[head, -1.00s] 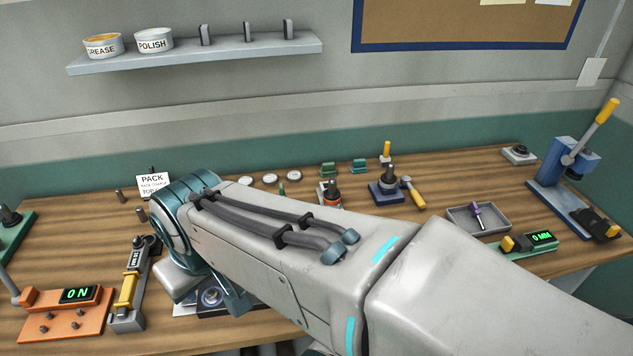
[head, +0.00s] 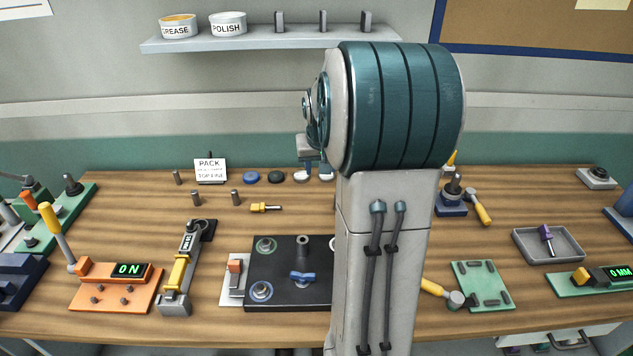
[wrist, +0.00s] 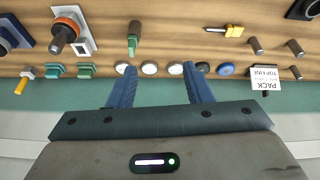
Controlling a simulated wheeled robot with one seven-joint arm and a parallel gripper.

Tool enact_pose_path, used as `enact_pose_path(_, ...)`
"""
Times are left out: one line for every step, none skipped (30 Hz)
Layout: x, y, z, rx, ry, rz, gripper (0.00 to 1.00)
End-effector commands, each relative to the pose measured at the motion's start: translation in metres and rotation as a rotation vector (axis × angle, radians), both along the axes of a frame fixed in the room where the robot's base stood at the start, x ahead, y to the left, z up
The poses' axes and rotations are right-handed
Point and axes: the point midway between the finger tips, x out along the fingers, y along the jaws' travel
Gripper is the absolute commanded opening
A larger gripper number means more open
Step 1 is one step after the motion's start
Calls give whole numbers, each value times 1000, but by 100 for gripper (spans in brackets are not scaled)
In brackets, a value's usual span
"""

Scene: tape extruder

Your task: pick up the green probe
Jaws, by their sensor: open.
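The green probe (wrist: 133,38) lies on the wooden bench in the wrist view, beyond the fingertips and a little left of the line between them. I cannot see it in the head view, where my arm covers part of the bench. My gripper (wrist: 160,68) is open and empty, with its two blue fingers spread toward the row of discs. In the head view only small parts of my gripper (head: 318,168) show beside the arm, near the back of the bench.
White discs (wrist: 149,68) and a blue disc (wrist: 227,70) line the back edge. A yellow probe (head: 265,208) lies on open wood. A purple probe (head: 546,236) lies in a grey tray (head: 519,245). A black fixture board (head: 275,292) sits in front. A PACK sign (head: 211,169) stands behind.

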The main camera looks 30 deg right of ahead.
Motion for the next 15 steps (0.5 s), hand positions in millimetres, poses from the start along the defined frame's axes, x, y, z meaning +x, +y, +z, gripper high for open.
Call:
enact_pose_path(5, -20, -12, 8, -2, -29, 45)
enact_pose_path(8, -30, -17, 11, -7, -42, 45)
enact_pose_path(11, -41, -22, 14, -12, -56, 45)
enact_pose_path(13, -48, -26, 17, -15, -65, 45)
enact_pose_path(14, -54, -29, 18, -18, -74, 45)
enact_pose_path(15, -61, -32, 21, -21, -83, 45)
enact_pose_path(16, -66, -34, 22, -24, -89, 45)
enact_pose_path(17, -69, -36, 23, -26, -93, 45)
enact_pose_path(17, -73, -39, 23, -27, -98, 45)
enact_pose_path(18, -74, -41, 24, -27, -99, 45)
enact_pose_path(19, -76, -43, 24, -27, -99, 45)
enact_pose_path(21, -77, -48, 24, -27, -100, 45)
enact_pose_path(22, -78, -51, 24, -26, -99, 45)
enact_pose_path(24, -79, -56, 25, -27, -99, 45)
enact_pose_path(26, -80, -62, 26, -25, -100, 45)
